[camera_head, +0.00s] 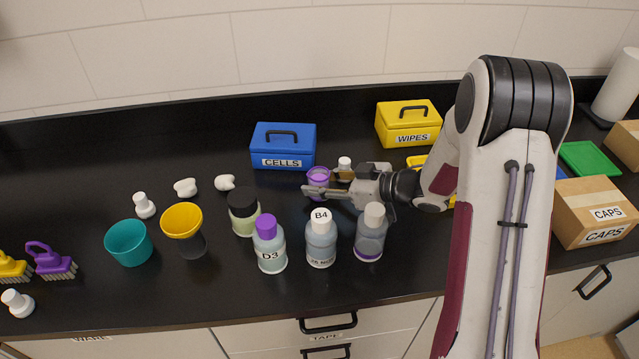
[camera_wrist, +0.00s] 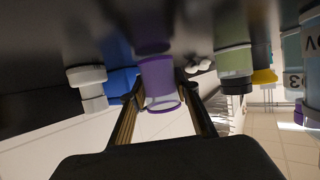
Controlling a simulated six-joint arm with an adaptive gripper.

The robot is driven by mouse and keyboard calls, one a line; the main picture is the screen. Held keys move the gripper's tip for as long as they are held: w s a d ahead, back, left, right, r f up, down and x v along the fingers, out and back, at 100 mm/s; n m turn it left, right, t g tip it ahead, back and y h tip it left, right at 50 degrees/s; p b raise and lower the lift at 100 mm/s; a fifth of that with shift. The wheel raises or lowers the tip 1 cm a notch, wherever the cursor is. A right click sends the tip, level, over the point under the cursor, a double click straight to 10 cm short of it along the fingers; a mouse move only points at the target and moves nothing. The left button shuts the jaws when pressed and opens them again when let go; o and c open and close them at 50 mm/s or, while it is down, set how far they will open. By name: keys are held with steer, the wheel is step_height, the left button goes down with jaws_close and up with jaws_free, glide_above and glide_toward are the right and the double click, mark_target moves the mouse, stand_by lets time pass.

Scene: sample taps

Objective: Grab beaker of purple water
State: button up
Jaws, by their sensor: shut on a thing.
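The beaker of purple water (camera_head: 318,178) stands on the black counter in front of the blue box, seen in the head view. In the wrist view the purple beaker (camera_wrist: 160,82) sits between the two fingers. My gripper (camera_head: 322,191) reaches in from the right and is shut on the beaker, with a finger on each side (camera_wrist: 160,108). The fingers partly cover the beaker's lower part in the head view. I cannot tell whether it is lifted off the counter.
Bottles D3 (camera_head: 270,250), B4 (camera_head: 321,243) and a grey-capped one (camera_head: 370,238) stand in front of my gripper. A small white-capped bottle (camera_head: 344,164) is close behind it. The blue CELLS box (camera_head: 283,148) and yellow WIPES box (camera_head: 408,126) stand behind.

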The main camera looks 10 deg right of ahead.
steer(key=shift+r, duration=0.3)
step_height(320, 180, up, 9)
steer(key=shift+f, duration=0.15)
stand_by(0.9)
steer(key=shift+r, duration=0.2)
steer(key=shift+d, duration=0.15)
stand_by(0.7)
